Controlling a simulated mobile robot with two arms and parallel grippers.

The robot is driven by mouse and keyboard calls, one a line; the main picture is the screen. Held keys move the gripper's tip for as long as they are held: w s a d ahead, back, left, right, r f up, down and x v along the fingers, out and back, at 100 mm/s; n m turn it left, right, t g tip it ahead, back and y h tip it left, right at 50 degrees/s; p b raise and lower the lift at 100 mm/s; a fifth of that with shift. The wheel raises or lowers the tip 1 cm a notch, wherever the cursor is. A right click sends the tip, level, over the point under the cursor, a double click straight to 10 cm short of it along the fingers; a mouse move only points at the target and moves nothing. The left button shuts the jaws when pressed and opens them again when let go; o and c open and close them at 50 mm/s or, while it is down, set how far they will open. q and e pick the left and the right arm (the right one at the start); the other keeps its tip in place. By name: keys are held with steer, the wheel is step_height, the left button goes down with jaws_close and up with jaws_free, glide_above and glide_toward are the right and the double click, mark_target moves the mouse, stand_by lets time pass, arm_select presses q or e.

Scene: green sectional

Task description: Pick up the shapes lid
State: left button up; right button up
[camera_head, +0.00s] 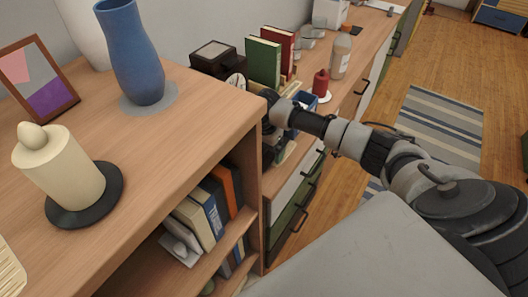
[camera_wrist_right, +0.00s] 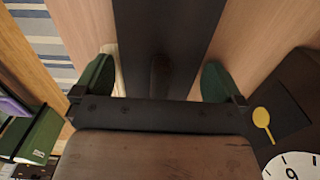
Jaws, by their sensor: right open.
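My right gripper (camera_wrist_right: 158,85) shows best in the right wrist view, with its two green fingertips spread apart. Between them is a dark flat strip with a short dark rounded piece (camera_wrist_right: 160,72); I cannot tell for sure whether this is the shapes lid. No clearly marked shapes lid can be made out in either view. In the head view my right arm reaches across to the lower cabinet, and its gripper is mostly hidden behind the tall shelf's corner. My left gripper is not in view.
A dark box (camera_head: 213,55), green book (camera_head: 263,62), red bottle (camera_head: 321,83) and clear bottle (camera_head: 341,55) stand on the lower cabinet. A clock (camera_wrist_right: 292,168) is near the gripper. The tall shelf (camera_head: 226,115) bears a blue vase (camera_head: 133,50) and candle (camera_head: 62,168).

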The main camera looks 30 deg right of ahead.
steer(key=c, duration=0.8)
